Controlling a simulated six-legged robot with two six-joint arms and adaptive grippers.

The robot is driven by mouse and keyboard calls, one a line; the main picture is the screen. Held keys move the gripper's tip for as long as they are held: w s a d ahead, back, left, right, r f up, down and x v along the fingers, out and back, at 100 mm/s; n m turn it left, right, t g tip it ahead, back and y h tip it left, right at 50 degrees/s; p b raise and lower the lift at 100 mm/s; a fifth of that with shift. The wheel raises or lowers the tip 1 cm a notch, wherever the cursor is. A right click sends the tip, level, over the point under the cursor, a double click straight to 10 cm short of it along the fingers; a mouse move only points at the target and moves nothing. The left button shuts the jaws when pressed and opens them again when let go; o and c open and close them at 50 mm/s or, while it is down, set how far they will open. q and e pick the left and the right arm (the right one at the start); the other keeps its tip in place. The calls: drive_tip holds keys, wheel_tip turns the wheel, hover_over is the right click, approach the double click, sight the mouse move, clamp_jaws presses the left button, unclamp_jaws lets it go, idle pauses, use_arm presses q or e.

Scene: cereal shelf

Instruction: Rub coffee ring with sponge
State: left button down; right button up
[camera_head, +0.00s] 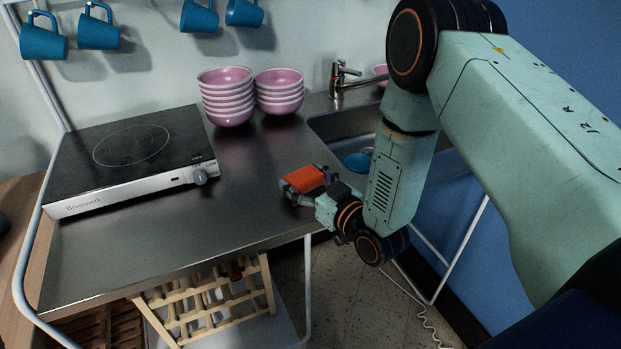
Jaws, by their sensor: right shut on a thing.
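An orange-red sponge (304,178) is held in my right gripper (294,187), which is shut on it. The gripper and sponge are low over the steel counter (232,205), near its front right part. I cannot tell whether the sponge touches the surface. My right arm comes in from the right. No coffee ring is clearly visible on the counter; the part under the sponge and gripper is hidden. My left gripper is not in view.
A black hotplate (130,148) stands on the counter's left. Two stacks of pink bowls (226,96) stand at the back. The sink (345,125) with a blue dish (358,160) and a tap (341,78) is on the right. Blue mugs (98,32) hang above. The counter's middle is clear.

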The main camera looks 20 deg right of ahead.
sight(320, 173)
drive_tip(key=shift+s+a+f, duration=0.1)
drive_tip(key=shift+a+f, duration=0.05)
drive_tip(key=shift+a, duration=2.5)
drive_tip(key=shift+w+d, duration=0.1)
drive_tip(key=shift+w, duration=0.25)
drive_tip(key=shift+w+d, duration=0.15)
drive_tip(key=shift+d, duration=2.9)
drive_tip(key=shift+d+p, duration=0.35)
drive_tip(key=shift+d, duration=0.3)
drive_tip(key=shift+d+p, duration=0.3)
drive_tip(key=shift+d, duration=0.6)
drive_tip(key=shift+w+a+b, duration=0.1)
drive_tip(key=shift+a+b, duration=0.25)
drive_tip(key=shift+a, duration=0.9)
drive_tip(key=shift+a+b, duration=0.45)
drive_tip(key=shift+a, duration=3)
